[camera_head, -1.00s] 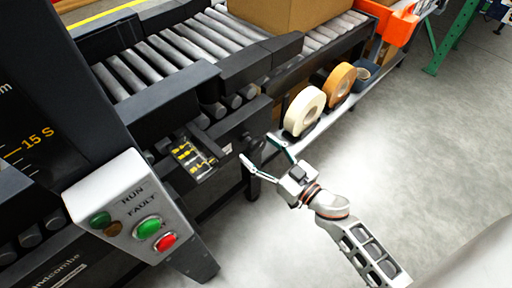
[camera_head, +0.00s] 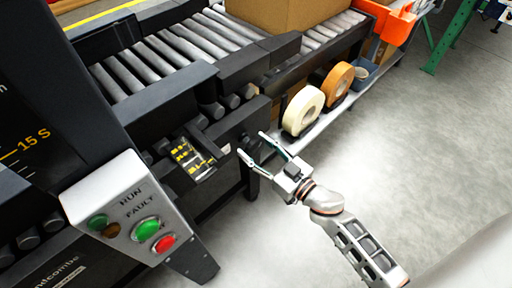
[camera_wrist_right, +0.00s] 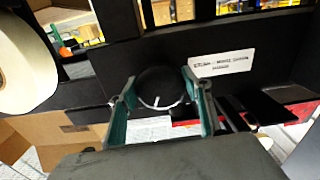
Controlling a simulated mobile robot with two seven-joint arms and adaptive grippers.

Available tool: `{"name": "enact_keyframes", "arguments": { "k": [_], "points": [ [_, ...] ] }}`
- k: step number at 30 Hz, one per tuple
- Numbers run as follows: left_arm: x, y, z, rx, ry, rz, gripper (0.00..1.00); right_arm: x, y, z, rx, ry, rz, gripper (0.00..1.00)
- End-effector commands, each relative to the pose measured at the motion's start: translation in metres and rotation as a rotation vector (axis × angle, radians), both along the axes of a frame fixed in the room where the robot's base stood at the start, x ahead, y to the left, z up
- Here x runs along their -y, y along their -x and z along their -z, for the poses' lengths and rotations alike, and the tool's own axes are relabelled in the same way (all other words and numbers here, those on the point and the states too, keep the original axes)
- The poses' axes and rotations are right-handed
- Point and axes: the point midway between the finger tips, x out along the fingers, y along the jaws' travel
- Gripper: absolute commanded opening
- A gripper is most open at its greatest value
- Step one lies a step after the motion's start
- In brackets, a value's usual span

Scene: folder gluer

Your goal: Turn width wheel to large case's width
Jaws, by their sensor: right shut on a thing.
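The width wheel is a dark round knob on the side of the black machine frame. In the right wrist view the wheel (camera_wrist_right: 160,86) sits between my two green-edged fingers, with a pale mark on its lower rim. My right gripper (camera_head: 251,144) is shut on it, seen from the head at the frame's side; the wrist view also shows the gripper (camera_wrist_right: 160,100). A panel with yellow markings (camera_head: 192,158) lies left of the wheel; its figures are too small to read. A large cardboard case (camera_head: 290,12) stands on the rollers at the back. My left gripper is out of view.
A control box (camera_head: 130,215) with green and red buttons stands at the left front. A cream tape roll (camera_head: 302,110) and an orange tape roll (camera_head: 339,78) stand on a shelf right of the wheel. An orange bin (camera_head: 392,22) is farther back. The floor at right is clear.

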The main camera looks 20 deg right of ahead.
Motion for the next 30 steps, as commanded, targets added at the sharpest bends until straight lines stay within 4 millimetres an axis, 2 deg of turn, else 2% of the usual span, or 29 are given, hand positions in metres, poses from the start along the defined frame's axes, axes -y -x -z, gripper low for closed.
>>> {"name": "enact_keyframes", "arguments": {
  "k": [8,20,30],
  "points": [
    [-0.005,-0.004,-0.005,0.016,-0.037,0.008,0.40,0.000,-0.001,-0.002,0.058,0.153,-0.001,0.27],
    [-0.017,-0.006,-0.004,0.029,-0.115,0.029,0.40,0.002,-0.001,-0.001,0.183,0.505,-0.001,0.27],
    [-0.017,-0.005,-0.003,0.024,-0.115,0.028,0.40,0.002,0.000,0.000,0.292,0.809,-0.002,0.27]
  ]
}}
